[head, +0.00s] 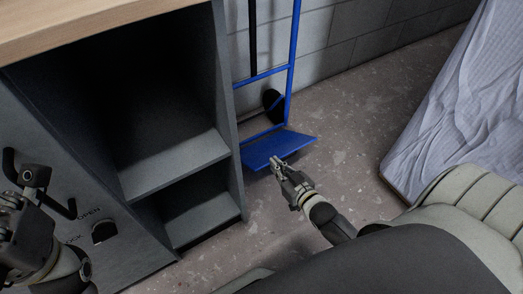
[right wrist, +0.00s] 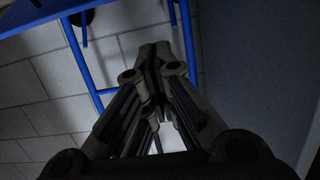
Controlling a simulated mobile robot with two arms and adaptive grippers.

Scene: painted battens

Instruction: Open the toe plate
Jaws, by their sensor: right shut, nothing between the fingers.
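The toe plate (head: 277,147) is a flat blue plate at the foot of a blue hand truck (head: 291,62). It juts out from the frame toward me; its exact tilt is hard to tell. In the right wrist view a blue plate (right wrist: 35,22) crosses the upper left corner. My right gripper (head: 274,162) is shut and empty, its tips at the plate's front edge in the head view. I cannot tell whether they touch it. The shut fingers also show in the right wrist view (right wrist: 155,55). My left gripper (head: 38,190) is at the lower left, away from the plate, its fingers unclear.
A grey cabinet (head: 232,100) with open shelves and a wooden top stands left of the hand truck. A draped pale sheet (head: 450,110) and a padded grey seat-like object (head: 470,195) are at right. Speckled floor (head: 345,130) is clear between.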

